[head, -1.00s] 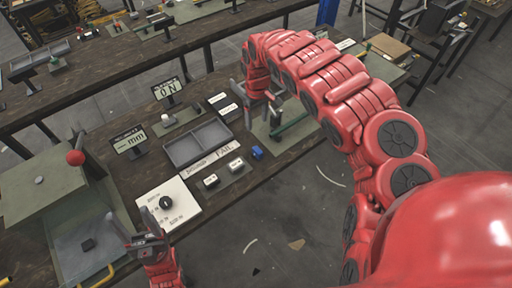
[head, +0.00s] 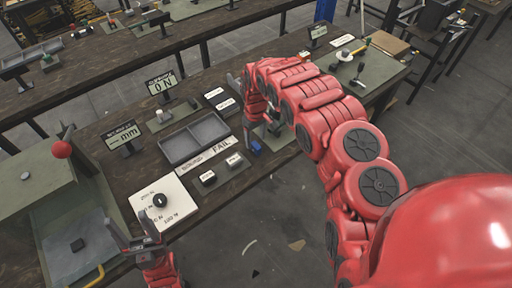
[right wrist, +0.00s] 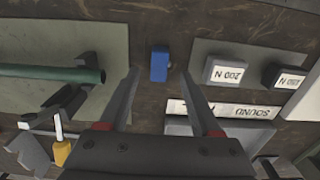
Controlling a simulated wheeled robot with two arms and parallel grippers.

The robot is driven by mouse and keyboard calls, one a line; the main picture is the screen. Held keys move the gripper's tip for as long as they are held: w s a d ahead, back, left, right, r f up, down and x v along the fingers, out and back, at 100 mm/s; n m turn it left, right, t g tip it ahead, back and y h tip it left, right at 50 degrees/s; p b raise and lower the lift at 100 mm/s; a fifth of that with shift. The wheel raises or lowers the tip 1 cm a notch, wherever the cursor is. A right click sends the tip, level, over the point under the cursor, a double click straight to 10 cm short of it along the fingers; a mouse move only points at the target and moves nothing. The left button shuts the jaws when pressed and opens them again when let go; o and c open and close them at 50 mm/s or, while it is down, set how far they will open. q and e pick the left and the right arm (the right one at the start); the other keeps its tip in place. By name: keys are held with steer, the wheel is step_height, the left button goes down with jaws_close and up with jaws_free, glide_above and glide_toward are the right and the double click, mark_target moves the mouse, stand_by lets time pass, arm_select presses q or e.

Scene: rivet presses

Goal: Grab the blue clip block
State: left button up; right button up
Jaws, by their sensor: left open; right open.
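The small blue clip block (head: 255,147) lies on the dark wooden bench, to the right of the FAIL label. My right gripper (head: 259,134) is open right by it and partly hides the area around it in the head view. In the right wrist view, the blue clip block (right wrist: 159,65) sits in the gap between the two open fingertips of my right gripper (right wrist: 160,74), with clear space on both sides. My left gripper (head: 131,226) is open and empty at the lower left, near the press plate and the dial card.
A red-knobbed press (head: 61,149) stands far left.

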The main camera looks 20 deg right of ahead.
mark_target(256, 145)
step_height(256, 145, down, 3)
steer(key=shift+r+p, duration=0.1)
steer(key=shift+p, duration=0.6)
steer(key=shift+s+f, duration=0.1)
steer(key=shift+f, duration=0.5)
steer(key=shift+d+f, duration=0.1)
steer(key=shift+f, duration=0.1)
jaws_close()
